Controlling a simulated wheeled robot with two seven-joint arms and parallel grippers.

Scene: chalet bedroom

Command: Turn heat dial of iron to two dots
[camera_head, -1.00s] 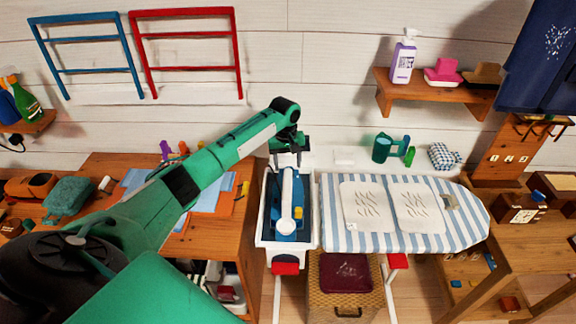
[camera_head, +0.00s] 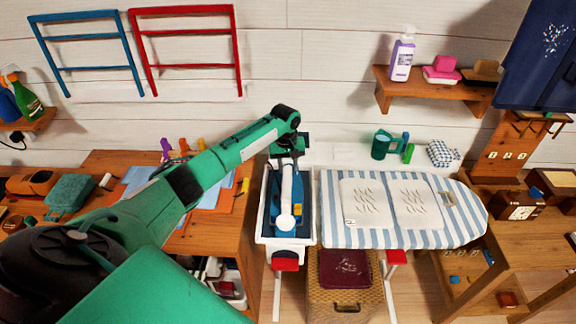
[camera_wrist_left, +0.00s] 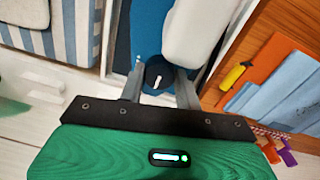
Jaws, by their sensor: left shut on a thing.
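The iron, with a blue body (camera_head: 275,209) and a white handle (camera_head: 286,196), lies in a white-walled tray (camera_head: 310,222) at the left end of the ironing board. In the left wrist view its blue body (camera_wrist_left: 147,33) and white handle (camera_wrist_left: 198,30) show close up. The round black heat dial (camera_wrist_left: 158,73) with a white pointer mark sits between the fingertips of my left gripper (camera_wrist_left: 159,82). That gripper, also in the head view (camera_head: 286,162), is shut on the dial from the iron's far end. The dots are not readable. My right gripper is out of view.
The striped ironing board (camera_head: 335,210) with two pale printed cloths extends right of the tray. A wooden table (camera_head: 225,232) with blue and orange cloths and colored clips stands left. A wicker basket (camera_head: 345,300) is below. A green cup (camera_head: 382,145) stands behind the board.

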